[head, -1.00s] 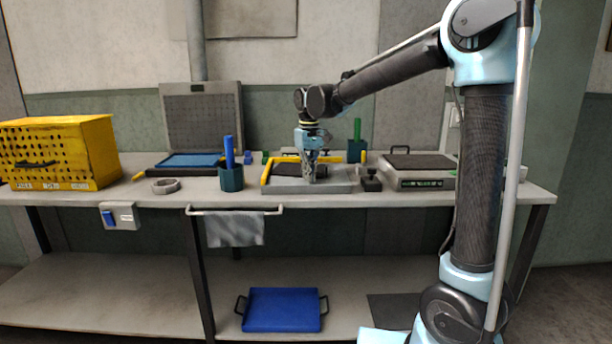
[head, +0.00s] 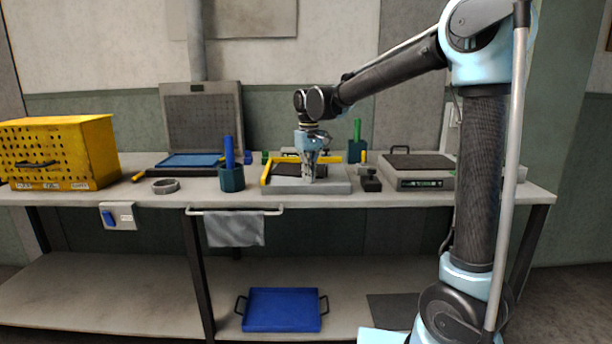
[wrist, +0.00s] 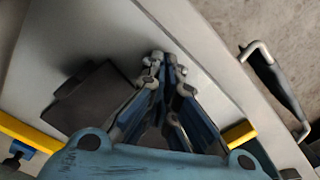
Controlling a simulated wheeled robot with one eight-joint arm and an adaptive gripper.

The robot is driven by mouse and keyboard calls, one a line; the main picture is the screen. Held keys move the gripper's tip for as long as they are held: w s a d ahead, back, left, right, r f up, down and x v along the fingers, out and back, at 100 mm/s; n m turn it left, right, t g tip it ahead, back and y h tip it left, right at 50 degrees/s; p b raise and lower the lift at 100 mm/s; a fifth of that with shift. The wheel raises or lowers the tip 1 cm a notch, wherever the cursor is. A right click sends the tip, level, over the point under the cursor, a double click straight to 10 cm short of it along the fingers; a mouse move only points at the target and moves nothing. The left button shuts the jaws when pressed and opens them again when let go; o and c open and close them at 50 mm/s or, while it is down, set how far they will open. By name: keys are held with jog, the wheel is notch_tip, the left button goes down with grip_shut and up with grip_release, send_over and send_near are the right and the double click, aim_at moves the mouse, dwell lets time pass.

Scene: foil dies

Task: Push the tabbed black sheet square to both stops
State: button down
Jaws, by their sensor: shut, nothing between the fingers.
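The black sheet (head: 286,170) lies on a grey plate (head: 310,187), inside an L of two yellow stops, the left stop (head: 267,172) and the back stop (head: 338,159). In the wrist view the sheet (wrist: 90,97) lies beside my fingers, near the back stop (wrist: 30,134); I cannot tell whether they touch. The left stop (wrist: 240,132) shows on the other side of my fingers, and my gripper hides the space between. My gripper (head: 308,179) is shut and empty, pointing down at the sheet's edge; its fingertips also show in the wrist view (wrist: 165,62). Contact is unclear.
A teal cup with a blue rod (head: 231,178) stands left of the plate, with a grey ring (head: 166,186) beyond it. A small black block (head: 370,182) and a scale (head: 418,180) stand to the right. A towel rail (head: 234,211) runs along the table's front.

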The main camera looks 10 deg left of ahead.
jog(key=shift+w+a, duration=0.2)
jog(key=shift+w, duration=0.75)
jog(key=shift+w+a, duration=0.1)
jog(key=shift+w, duration=0.25)
jog(key=shift+w, duration=0.35)
jog(key=shift+w+a, duration=0.1)
jog(key=shift+w, duration=0.05)
jog(key=shift+s, duration=0.6)
notch_tip(320, 180, up, 8)
dwell(0.5)
